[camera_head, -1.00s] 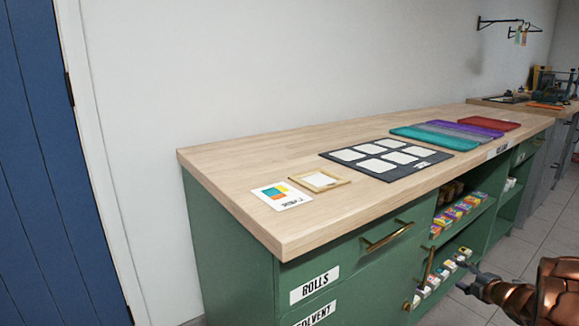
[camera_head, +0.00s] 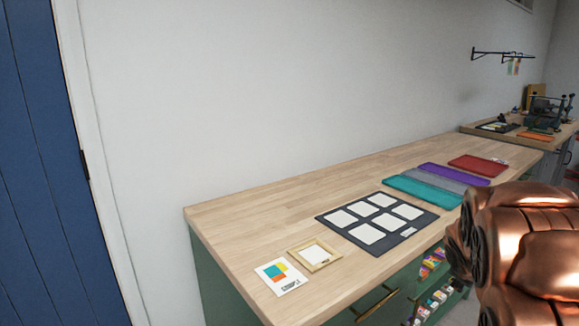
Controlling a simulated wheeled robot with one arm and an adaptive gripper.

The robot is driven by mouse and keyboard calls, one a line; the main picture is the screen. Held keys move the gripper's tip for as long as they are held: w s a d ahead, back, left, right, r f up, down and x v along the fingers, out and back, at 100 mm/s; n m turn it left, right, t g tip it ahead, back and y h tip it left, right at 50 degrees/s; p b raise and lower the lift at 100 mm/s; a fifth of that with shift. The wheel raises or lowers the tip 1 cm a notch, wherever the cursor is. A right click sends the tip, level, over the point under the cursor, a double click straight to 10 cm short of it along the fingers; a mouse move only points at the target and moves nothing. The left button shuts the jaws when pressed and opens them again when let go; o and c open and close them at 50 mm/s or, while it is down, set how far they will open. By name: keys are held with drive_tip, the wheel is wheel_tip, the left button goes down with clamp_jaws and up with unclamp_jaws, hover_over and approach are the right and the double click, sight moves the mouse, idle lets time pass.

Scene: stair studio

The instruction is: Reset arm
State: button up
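My copper-coloured arm (camera_head: 520,245) fills the lower right of the head view, in front of the right part of the green cabinet. My gripper is outside the picture. The wooden worktop (camera_head: 225,215) runs from the lower left towards the back right, and the arm hides part of its front edge.
On the worktop lie a sample card (camera_head: 281,277), a small wooden frame (camera_head: 314,254), a dark mat (camera_head: 345,230) with white cards, and teal (camera_head: 424,190), grey, purple and red (camera_head: 478,166) sheets. Small boxes (camera_head: 433,262) fill the cabinet shelves. A blue door (camera_head: 40,170) stands left.

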drive_tip(key=s+a+r+m+g+y+p, duration=0.1)
drive_tip(key=s+a+r+p, duration=0.4)
drive_tip(key=s+a, duration=0.5)
drive_tip(key=s+a+r+m+g+y+p, duration=0.2)
drive_tip(key=s+a+r+g+y+p, duration=0.1)
drive_tip(key=s+a, duration=0.6)
drive_tip(key=s+a+r+m+g+y+p, duration=0.2)
drive_tip(key=s+a+r+g+p, duration=0.1)
drive_tip(key=s+a+r+p, duration=0.4)
drive_tip(key=s+a+p, duration=0.1)
drive_tip(key=s+a, duration=0.2)
drive_tip(key=s, duration=0.3)
drive_tip(key=shift+s+a+g, duration=0.15)
drive_tip(key=shift+a+g, duration=0.2)
drive_tip(key=shift+g, duration=0.05)
drive_tip(key=shift+r, duration=0.1)
